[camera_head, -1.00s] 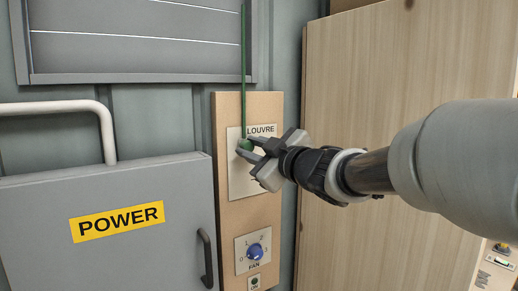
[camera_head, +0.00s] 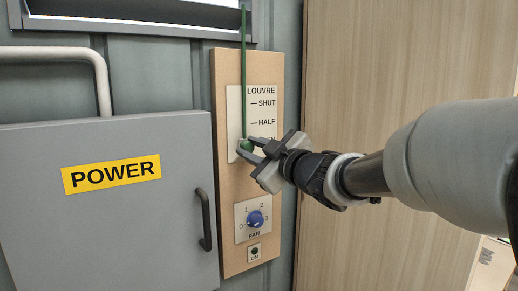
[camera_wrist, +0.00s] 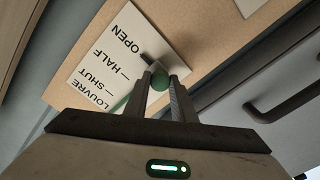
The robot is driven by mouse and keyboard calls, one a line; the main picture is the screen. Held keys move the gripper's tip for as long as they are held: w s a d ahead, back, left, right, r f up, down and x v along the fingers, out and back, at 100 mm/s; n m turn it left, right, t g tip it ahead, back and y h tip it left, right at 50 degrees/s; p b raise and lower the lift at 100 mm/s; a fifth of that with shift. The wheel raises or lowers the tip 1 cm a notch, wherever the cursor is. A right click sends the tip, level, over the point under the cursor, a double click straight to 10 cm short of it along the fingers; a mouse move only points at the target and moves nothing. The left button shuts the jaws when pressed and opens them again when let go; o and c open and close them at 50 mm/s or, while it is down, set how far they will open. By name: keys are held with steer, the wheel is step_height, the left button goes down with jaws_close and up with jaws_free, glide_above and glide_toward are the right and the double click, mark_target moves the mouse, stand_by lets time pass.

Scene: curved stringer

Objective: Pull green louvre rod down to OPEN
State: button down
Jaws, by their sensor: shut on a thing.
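My gripper (camera_head: 250,150) is shut on this knob, coming from the right. The white louvre plate (camera_head: 234,112) behind it reads LOUVRE, SHUT and HALF; its lowest word is mostly hidden by my gripper. In the wrist view, the knob (camera_wrist: 160,80) sits between my two fingertips (camera_wrist: 160,85), below the HALF mark and close to the OPEN word (camera_wrist: 128,38). A bright gap shows in the louvre at the top.
A blue fan dial (camera_head: 255,219) and an ON button (camera_head: 254,251) sit lower on the wooden board (camera_head: 225,200). A grey POWER cabinet (camera_head: 100,235) with a black handle (camera_head: 203,220) stands left. A wooden panel (camera_head: 390,60) stands right, behind my arm.

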steer(key=c, duration=1.5)
jaws_free()
steer(key=shift+f, duration=0.35)
steer(key=shift+r, duration=0.1)
steer(key=shift+s, duration=0.1)
steer(key=p+v, duration=0.1)
steer(key=v, duration=1.6)
steer(key=shift+s+d, duration=0.1)
steer(key=shift+d, duration=0.1)
